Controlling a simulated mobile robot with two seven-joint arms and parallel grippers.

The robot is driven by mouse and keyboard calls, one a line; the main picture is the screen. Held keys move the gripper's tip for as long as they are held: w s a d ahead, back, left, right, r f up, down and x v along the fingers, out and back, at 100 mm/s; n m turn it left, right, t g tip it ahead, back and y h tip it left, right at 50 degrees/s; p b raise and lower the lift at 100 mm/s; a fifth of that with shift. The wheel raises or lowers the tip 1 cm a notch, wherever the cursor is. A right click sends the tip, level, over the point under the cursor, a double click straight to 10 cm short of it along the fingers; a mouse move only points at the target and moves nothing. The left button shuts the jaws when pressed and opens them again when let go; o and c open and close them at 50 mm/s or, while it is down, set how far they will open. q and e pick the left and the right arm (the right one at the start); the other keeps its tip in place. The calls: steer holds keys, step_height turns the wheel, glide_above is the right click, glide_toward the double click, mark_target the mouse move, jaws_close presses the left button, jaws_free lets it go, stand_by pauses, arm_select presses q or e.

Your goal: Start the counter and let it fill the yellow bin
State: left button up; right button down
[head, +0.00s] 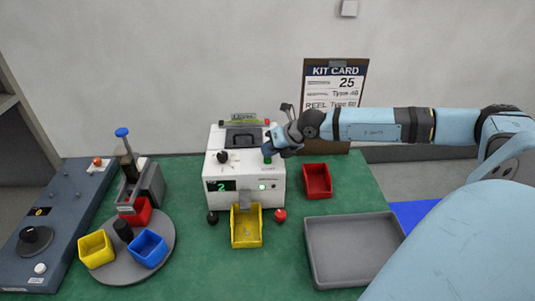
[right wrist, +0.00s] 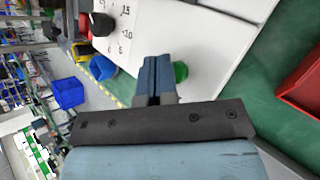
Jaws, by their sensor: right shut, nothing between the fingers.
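The white counter (head: 234,169) stands at the back middle of the green mat, with a green "2" on its display (head: 221,185) and a small lit green light on its front. A yellow bin (head: 246,237) sits under its front chute. A green button (head: 268,160) on the counter's top right also shows in the right wrist view (right wrist: 180,72). My right gripper (head: 268,149) is shut and empty, its blue fingertips (right wrist: 156,62) close beside that button; whether they touch is unclear. A black dial (head: 222,156) is on the counter's top left. My left gripper is not in view.
A kit card (head: 345,83) reading 25 stands behind. A red bin (head: 317,181) and grey tray (head: 316,265) lie right. Left is a turntable (head: 117,274) with another yellow bin (head: 95,249), a blue bin (head: 149,249) and a red bin (head: 136,215).

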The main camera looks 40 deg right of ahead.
mark_target(270, 158)
steer(key=shift+r, duration=0.55)
steer(key=shift+r+p, duration=1)
steer(key=shift+r, duration=1.55)
steer(key=shift+s+f, duration=0.1)
